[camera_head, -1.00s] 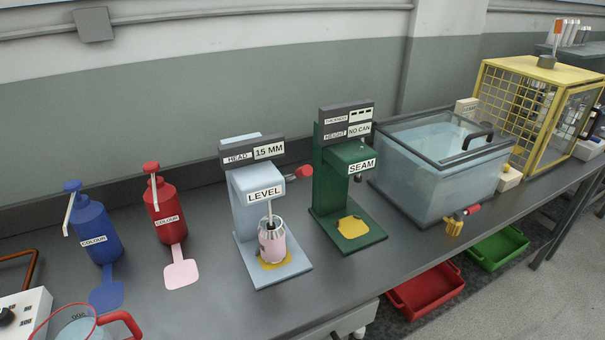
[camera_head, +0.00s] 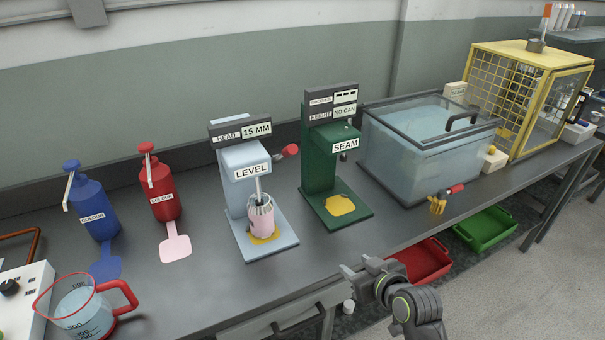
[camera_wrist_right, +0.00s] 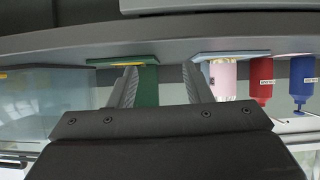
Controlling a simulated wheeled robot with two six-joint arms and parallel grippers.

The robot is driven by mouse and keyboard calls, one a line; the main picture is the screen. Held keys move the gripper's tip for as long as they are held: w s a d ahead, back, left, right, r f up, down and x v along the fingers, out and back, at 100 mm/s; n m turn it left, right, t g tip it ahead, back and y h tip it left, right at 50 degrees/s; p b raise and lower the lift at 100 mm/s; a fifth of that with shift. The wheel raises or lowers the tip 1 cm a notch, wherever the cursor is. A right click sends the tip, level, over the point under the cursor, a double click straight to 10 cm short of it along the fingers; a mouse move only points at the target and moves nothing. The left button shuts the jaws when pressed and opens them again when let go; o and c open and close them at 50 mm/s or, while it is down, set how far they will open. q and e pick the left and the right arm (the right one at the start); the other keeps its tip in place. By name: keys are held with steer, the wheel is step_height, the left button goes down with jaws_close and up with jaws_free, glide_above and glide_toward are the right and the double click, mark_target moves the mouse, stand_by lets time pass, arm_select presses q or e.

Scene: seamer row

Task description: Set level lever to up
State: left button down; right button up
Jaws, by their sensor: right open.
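The pale blue LEVEL machine (camera_head: 235,190) stands upright on the bench, with its head display reading 15 MM. Its lever shows as a red knob (camera_head: 291,150) on the machine's right side, sticking out to the right. A pink can (camera_head: 261,218) stands on the machine's base under the head. My right gripper (camera_head: 362,279) is open and empty, in front of the bench edge, below and to the right of the lever and apart from it. In the right wrist view its two fingers (camera_wrist_right: 162,85) are spread, with the green machine behind them. My left gripper is not in view.
The green SEAM machine (camera_head: 319,178) stands close to the right of the lever. A water tank (camera_head: 415,160) stands farther right. Red (camera_head: 160,190) and blue (camera_head: 92,205) colour bottles and a measuring jug (camera_head: 85,310) are at left. The bench front before the machines is clear.

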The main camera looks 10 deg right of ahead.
mark_target(284, 153)
steer(key=w+a+r+n+t+y, duration=0.2)
steer(key=w+a+r, duration=0.1)
steer(key=r, duration=0.7)
steer(key=w+a+r+n+t+y, duration=0.1)
steer(key=w+a+r+t+y, duration=0.2)
steer(key=r, duration=0.7)
steer(key=shift+h, duration=0.3)
steer(key=x, duration=0.6)
steer(key=f+p+x, duration=0.1)
steer(key=x, duration=0.5)
steer(key=p+x, duration=0.1)
steer(key=x, duration=0.5)
steer(key=shift+f, duration=0.15)
jaws_close()
